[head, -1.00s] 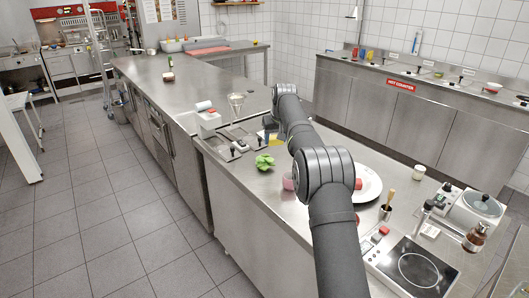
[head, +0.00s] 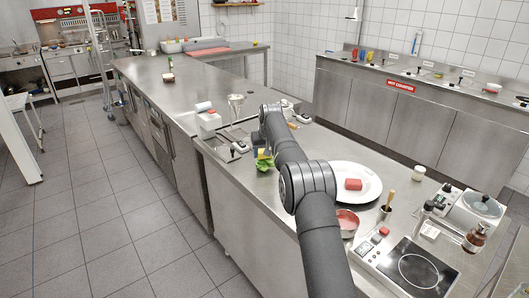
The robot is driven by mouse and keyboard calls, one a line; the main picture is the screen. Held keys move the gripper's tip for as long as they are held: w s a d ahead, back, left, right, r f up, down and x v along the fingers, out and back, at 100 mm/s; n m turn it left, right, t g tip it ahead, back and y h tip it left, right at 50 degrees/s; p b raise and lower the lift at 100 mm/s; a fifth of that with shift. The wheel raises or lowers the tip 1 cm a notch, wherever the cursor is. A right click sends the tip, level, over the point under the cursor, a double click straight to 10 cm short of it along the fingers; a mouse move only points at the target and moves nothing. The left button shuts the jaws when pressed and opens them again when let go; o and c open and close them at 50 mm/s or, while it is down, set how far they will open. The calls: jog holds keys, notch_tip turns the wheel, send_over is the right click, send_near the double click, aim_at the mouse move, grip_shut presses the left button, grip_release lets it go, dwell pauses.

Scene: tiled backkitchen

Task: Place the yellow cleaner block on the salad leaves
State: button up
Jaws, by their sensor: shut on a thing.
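The yellow cleaner block (head: 261,153) shows as a small yellow patch at the end of my arm in the head view. My gripper (head: 262,147) is shut on it, small and partly covered by my own wrist. The green salad leaves (head: 265,164) lie on the steel counter just below the block in the picture. The block overlaps the upper part of the leaves in this view; I cannot tell whether they touch. My forearm covers the right side of the leaves.
To the right on the counter are a white plate (head: 371,191) with a red block (head: 353,184), a red-pink bowl (head: 347,222) and a hob (head: 415,265). A clear glass (head: 236,106) and a white-red item (head: 207,118) stand behind on the left. The counter's front edge is close to the leaves.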

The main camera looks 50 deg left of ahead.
jog(key=shift+f, duration=0.15)
jog(key=o, duration=1)
jog(key=v, duration=1.2)
